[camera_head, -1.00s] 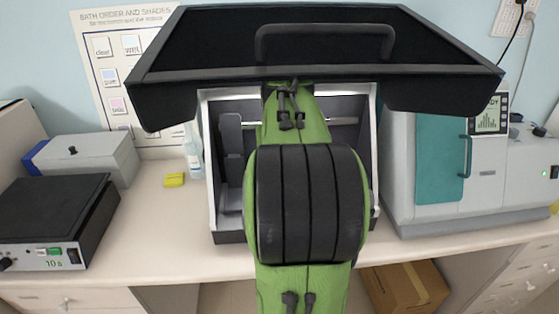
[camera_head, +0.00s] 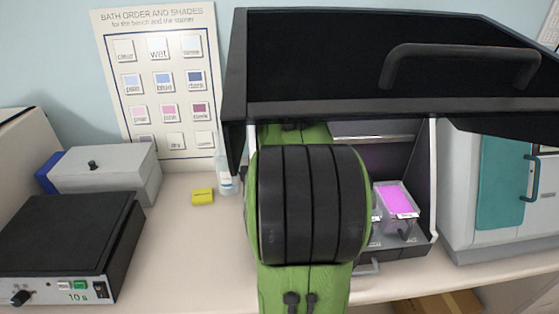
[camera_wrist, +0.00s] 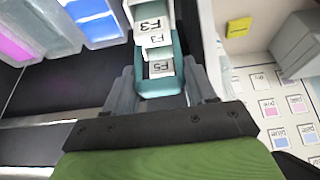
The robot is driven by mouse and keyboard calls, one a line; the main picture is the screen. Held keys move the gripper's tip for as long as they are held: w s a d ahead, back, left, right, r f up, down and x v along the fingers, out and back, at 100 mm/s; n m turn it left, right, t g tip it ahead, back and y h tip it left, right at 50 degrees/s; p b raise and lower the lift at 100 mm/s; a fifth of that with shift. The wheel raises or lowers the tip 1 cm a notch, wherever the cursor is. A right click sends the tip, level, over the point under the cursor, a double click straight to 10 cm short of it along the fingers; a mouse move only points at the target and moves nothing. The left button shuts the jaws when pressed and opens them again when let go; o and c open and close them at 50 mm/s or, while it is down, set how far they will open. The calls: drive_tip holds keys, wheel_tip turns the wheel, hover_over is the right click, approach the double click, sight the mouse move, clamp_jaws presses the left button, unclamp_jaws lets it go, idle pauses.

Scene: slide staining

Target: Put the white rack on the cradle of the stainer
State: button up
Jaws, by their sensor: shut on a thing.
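In the wrist view my gripper (camera_wrist: 160,92) is shut on a teal rack (camera_wrist: 172,82). White slide ends marked with F labels (camera_wrist: 160,68) stand in a row in it. The held rack looks teal, not white. The stainer (camera_head: 418,255) stands on the bench with its black hood (camera_head: 310,62) raised. A bath with magenta liquid (camera_head: 398,200) shows inside it. In the wrist view several clear baths lie left of the held rack, one with blue liquid (camera_wrist: 90,12). In the head view my arm hides the gripper and rack. I cannot make out the cradle.
A black-topped device (camera_head: 65,240) and a grey box (camera_head: 105,175) stand on the left. A yellow block (camera_head: 203,196) and a bottle (camera_head: 226,175) sit near the stainer's left side. A machine with a teal door (camera_head: 505,180) stands on the right.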

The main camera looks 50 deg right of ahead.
drive_tip(key=shift+s+f+b, duration=0.15)
drive_tip(key=shift+f+b, duration=0.35)
drive_tip(key=shift+f, duration=0.05)
wheel_tip(320, 180, down, 5)
drive_tip(key=b, duration=0.4)
drive_tip(key=shift+r, duration=0.1)
idle(1.3)
drive_tip(key=shift+f+b, duration=1.2)
drive_tip(key=shift+f, duration=0.15)
drive_tip(key=o, duration=1.4)
drive_tip(key=shift+o, duration=0.2)
